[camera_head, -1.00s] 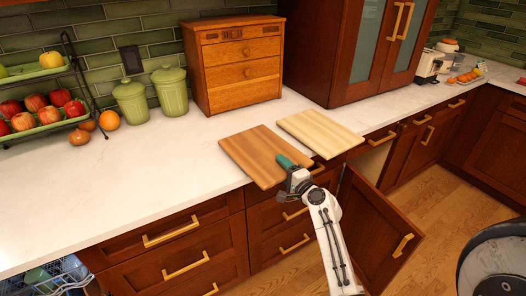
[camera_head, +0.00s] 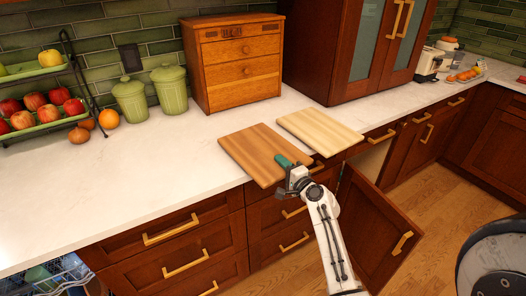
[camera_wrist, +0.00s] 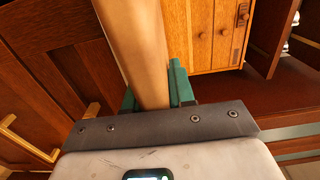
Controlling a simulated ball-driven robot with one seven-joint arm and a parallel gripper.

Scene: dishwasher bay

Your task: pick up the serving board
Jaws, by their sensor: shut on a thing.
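The brown wooden serving board (camera_head: 262,152) lies along the front edge of the counter in the head view. My gripper (camera_head: 286,161) is at its right front edge, with a teal finger showing above the wood. In the wrist view the board (camera_wrist: 140,45) runs edge-on between the teal fingers of my gripper (camera_wrist: 154,88), which is shut on it. I cannot tell whether the board is clear of the counter. A paler wooden board (camera_head: 320,132) lies just behind and to the right, apart from my gripper.
A wooden drawer box (camera_head: 238,65) and two green canisters (camera_head: 150,95) stand behind. A fruit rack (camera_head: 40,100) is at the left. A cabinet door (camera_head: 375,230) stands open beside my arm. The counter (camera_head: 150,170) left of the board is clear.

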